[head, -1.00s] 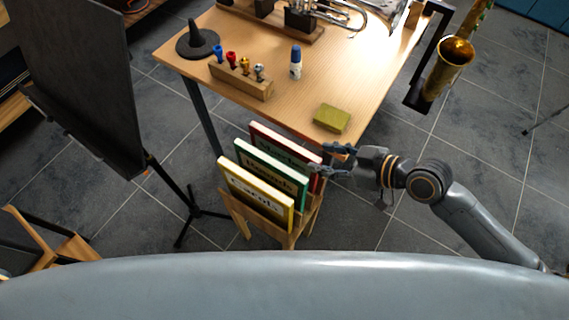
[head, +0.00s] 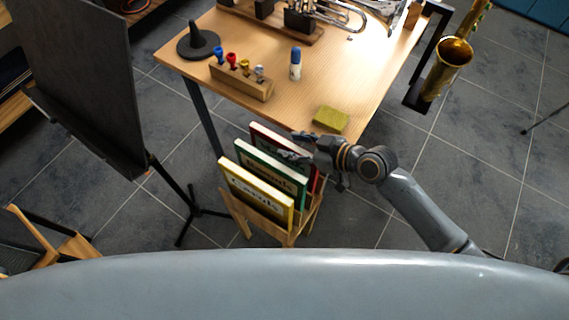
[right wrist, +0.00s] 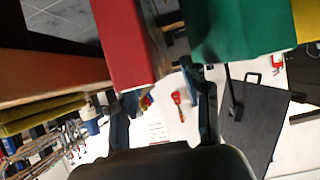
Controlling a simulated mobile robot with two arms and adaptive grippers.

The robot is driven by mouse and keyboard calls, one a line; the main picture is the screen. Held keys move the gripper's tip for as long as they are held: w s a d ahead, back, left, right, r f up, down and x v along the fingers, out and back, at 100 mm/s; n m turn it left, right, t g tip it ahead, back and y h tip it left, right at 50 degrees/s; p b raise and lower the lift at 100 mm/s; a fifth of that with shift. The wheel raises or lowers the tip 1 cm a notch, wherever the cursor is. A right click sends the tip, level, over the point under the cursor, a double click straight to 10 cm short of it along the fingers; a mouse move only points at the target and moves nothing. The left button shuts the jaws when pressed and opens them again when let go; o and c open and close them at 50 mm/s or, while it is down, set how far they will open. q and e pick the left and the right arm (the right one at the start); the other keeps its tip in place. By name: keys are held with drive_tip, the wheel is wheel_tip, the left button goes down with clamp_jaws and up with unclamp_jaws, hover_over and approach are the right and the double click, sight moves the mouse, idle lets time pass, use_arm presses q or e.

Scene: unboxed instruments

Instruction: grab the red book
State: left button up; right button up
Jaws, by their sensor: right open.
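The red book (head: 264,138) stands at the back of a wooden rack, nearest the table, with the green book (head: 268,168) and the yellow book (head: 255,190) in front of it. My right gripper (head: 297,146) is open at the right upper part of the red book and hides some of it. In the right wrist view the red book's end (right wrist: 124,45) lies ahead of the open fingers (right wrist: 160,100), roughly between them. The green book (right wrist: 240,30) is close by the right finger there. Contact cannot be told. My left gripper is not in view.
The wooden table (head: 290,95) is just behind the rack (head: 285,232), with a green-yellow sponge-like block (head: 331,119) near its edge, close to my right wrist. A black music stand (head: 85,85) stands at the left. Floor right of the rack is open.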

drive_tip(key=x, duration=0.3)
drive_tip(key=shift+w+a+f, duration=0.15)
drive_tip(key=shift+a+f, duration=0.05)
clamp_jaws()
drive_tip(key=shift+r, duration=0.1)
